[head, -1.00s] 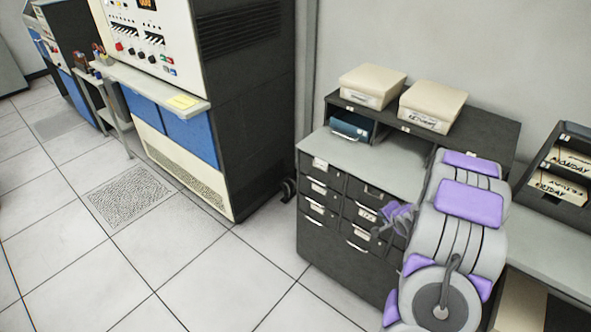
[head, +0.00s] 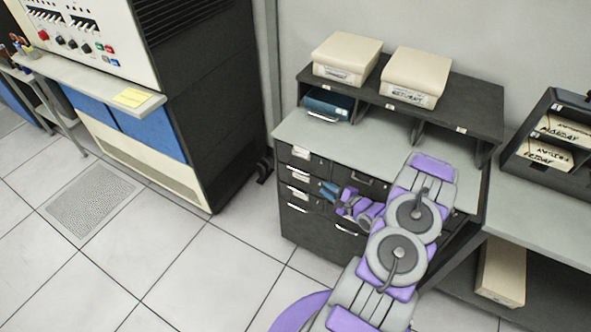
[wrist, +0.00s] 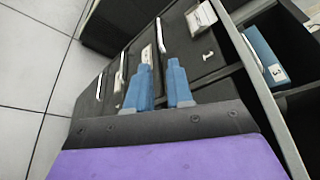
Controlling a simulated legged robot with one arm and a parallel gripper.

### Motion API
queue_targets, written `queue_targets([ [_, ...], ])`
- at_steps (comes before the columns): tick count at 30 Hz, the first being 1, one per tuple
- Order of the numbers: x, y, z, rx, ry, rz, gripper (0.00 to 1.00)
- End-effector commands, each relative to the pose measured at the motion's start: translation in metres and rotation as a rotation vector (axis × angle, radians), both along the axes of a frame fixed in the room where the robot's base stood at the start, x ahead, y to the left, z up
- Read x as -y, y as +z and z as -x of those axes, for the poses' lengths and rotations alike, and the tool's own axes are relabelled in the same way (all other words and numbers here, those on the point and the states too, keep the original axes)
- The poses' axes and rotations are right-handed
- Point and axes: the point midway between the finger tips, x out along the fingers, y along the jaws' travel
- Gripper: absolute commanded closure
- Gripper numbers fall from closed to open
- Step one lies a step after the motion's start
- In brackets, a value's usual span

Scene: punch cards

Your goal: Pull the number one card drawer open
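The dark card cabinet (head: 300,242) has rows of shut drawers with pale labels and metal handles. A small pale mark like a "1" (wrist: 208,55) shows on a drawer front (wrist: 187,62) in the wrist view; this looks like the top row. The top left drawer (head: 321,166) is shut in the head view. My gripper (head: 329,190) has its blue fingers before the left column of drawers. In the wrist view my gripper (wrist: 160,73) is open, its fingers apart with nothing clearly held. A pale label and handle (wrist: 147,53) lie beyond the fingertips; contact cannot be told.
Two cream boxes (head: 347,53) (head: 416,70) stand on the cabinet's upper shelf. A blue box (head: 327,104) sits in a cubby below. A computer console (head: 197,82) stands at left. Tiled floor (head: 215,250) is free in front. A desk (head: 545,220) stands at right.

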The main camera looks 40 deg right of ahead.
Motion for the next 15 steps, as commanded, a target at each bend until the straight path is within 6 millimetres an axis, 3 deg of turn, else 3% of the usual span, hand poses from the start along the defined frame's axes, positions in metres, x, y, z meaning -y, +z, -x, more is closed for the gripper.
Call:
queue_targets([
  [15, -0.009, -0.023, -0.100, 0.001, 0.005, 0.004, 0.79],
])
